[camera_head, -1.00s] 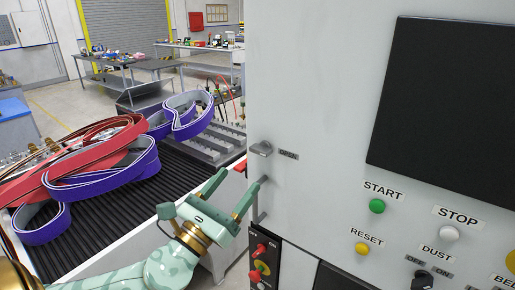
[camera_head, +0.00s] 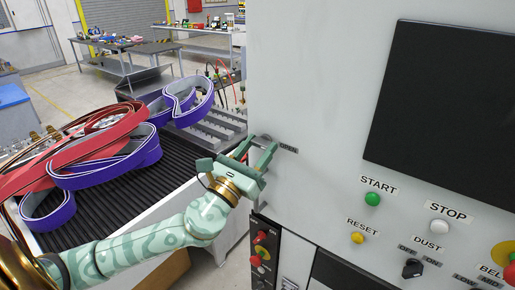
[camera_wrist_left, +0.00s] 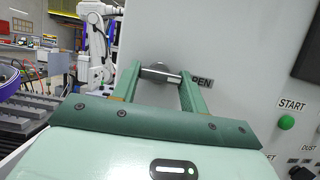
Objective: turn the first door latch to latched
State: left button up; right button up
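The door latch (camera_wrist_left: 158,71) is a grey metal handle on a round hub on the pale cabinet face, beside a label ending in "PEN". It lies roughly horizontal in the left wrist view. My left gripper (camera_head: 262,150) is at the latch, with its two green fingers spread on either side of the handle in the left wrist view (camera_wrist_left: 160,80). The fingers look open; I cannot tell whether they touch the handle. In the head view the fingers hide most of the latch. My right gripper is not in view.
The cabinet (camera_head: 320,90) fills the right side, with a black screen (camera_head: 440,110), a green START button (camera_head: 372,199) and a white STOP button (camera_head: 438,226). A ribbed black conveyor (camera_head: 110,205) with red and purple belts (camera_head: 105,160) lies to the left.

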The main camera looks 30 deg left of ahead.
pick_arm(q)
jog(key=shift+n+y, duration=0.4)
jog(key=shift+n, duration=0.3)
jog(key=n+y, duration=0.2)
jog(key=n, duration=0.1)
jog(key=shift+d+r+p, duration=0.1)
jog(key=shift+p, duration=0.25)
jog(key=n+y+p, duration=0.1)
jog(key=n, duration=0.3)
jog(key=shift+g+y, duration=0.4)
jog(key=n+p, duration=0.1)
jog(key=n, duration=0.1)
jog(key=n+g+y+p, duration=0.1)
jog(key=n, duration=0.1)
jog(key=n+y+p, duration=0.1)
jog(key=n, duration=0.1)
jog(key=shift+d+r+g, duration=0.15)
jog(key=shift+r+g, duration=0.1)
jog(key=shift+g, duration=0.05)
jog(key=n+g+p, duration=0.1)
jog(key=n+p, duration=0.1)
jog(key=n+g+y+p, duration=0.1)
jog(key=n+p, duration=0.2)
jog(key=shift+r+n, duration=0.15)
jog(key=shift+n, duration=0.15)
jog(key=shift+n+g+p, duration=0.5)
jog(key=shift+n+p, duration=0.8)
jog(key=shift+p, duration=0.25)
jog(key=shift+f, duration=0.2)
jog(key=o, duration=1)
